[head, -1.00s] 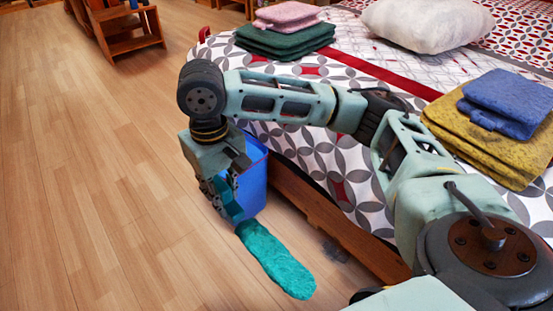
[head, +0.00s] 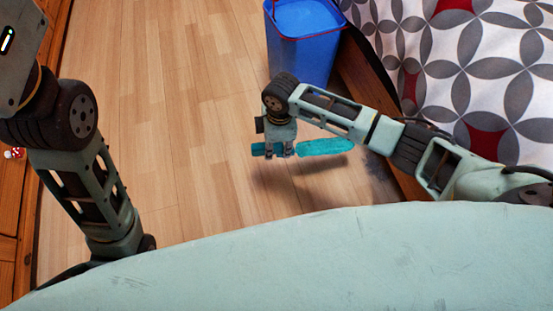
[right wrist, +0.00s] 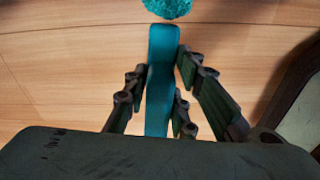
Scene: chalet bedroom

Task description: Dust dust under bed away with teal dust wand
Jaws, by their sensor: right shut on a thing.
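My right gripper (head: 278,152) is shut on the handle of the teal dust wand (head: 325,147), over the floor beside the bed. The wand's fluffy head points right, towards the bed's wooden side. In the right wrist view, the fingers (right wrist: 160,88) are around the flat teal handle (right wrist: 161,75), with the fluffy head (right wrist: 168,8) at the top edge. A faint grey dust patch (head: 384,178) shows on the floor by the bed frame, partly behind my right arm. My left arm is at the left of the head view, but its fingers are out of frame.
A blue bin (head: 303,55) stands on the floor against the bed (head: 480,60), beyond my right gripper. The bed's wooden side rail (head: 368,85) bounds the floor on the right. Wooden furniture (head: 18,215) stands at the left edge. The wood floor (head: 190,90) between is clear.

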